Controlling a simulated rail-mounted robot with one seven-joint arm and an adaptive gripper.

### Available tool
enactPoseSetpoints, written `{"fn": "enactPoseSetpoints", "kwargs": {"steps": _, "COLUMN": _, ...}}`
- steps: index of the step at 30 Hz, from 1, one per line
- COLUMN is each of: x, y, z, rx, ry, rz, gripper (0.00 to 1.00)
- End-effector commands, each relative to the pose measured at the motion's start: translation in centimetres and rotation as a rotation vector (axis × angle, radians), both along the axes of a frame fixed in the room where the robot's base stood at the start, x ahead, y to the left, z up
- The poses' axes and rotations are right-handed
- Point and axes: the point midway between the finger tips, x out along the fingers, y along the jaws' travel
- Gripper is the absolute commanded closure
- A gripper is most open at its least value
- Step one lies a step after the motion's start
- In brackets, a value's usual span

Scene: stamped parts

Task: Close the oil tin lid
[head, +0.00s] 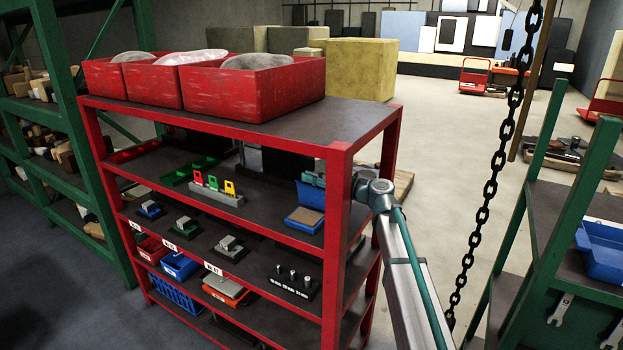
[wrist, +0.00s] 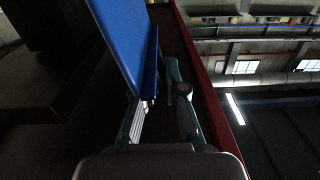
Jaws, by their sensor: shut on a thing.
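The blue oil tin (head: 304,221) stands on the red rack's upper inner shelf, at its right end, with a tan area showing inside. Its blue lid (head: 311,196) is raised, standing up at the tin's back edge. My gripper (head: 314,178) is at the lid's upper right edge, partly hidden by the rack's red corner post. In the wrist view, the lid (wrist: 122,42) is a large blue panel, and its edge reaches down to my gripper's fingers (wrist: 158,98). The fingers are shut on the lid's edge, though the contact is dark and partly hidden.
The red corner post (head: 337,245) stands close beside my gripper and arm. A holder with red, green and yellow tags (head: 215,190) sits left of the tin. Red bins (head: 252,92) fill much of the rack top. A chain (head: 497,150) hangs right of my arm.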

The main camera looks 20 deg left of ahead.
Motion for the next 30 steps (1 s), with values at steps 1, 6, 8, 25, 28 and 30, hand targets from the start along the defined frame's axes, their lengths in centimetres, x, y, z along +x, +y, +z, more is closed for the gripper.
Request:
{"fn": "enactPoseSetpoints", "kwargs": {"steps": 1, "x": -0.1, "y": 0.0, "z": -0.3, "rx": -0.001, "ry": -0.006, "rz": -0.002, "gripper": 1.00}}
{"fn": "enactPoseSetpoints", "kwargs": {"steps": 6, "x": -0.5, "y": 0.1, "z": -0.7, "rx": -0.007, "ry": -0.044, "rz": -0.002, "gripper": 1.00}}
{"fn": "enactPoseSetpoints", "kwargs": {"steps": 8, "x": -0.8, "y": 0.1, "z": -0.9, "rx": -0.010, "ry": -0.062, "rz": -0.002, "gripper": 1.00}}
{"fn": "enactPoseSetpoints", "kwargs": {"steps": 25, "x": -1.5, "y": 0.2, "z": -0.5, "rx": -0.021, "ry": -0.120, "rz": -0.002, "gripper": 0.87}}
{"fn": "enactPoseSetpoints", "kwargs": {"steps": 28, "x": -1.5, "y": 0.2, "z": -0.5, "rx": -0.021, "ry": -0.121, "rz": -0.002, "gripper": 0.70}}
{"fn": "enactPoseSetpoints", "kwargs": {"steps": 30, "x": -1.5, "y": 0.2, "z": -0.5, "rx": -0.021, "ry": -0.121, "rz": -0.002, "gripper": 0.65}}
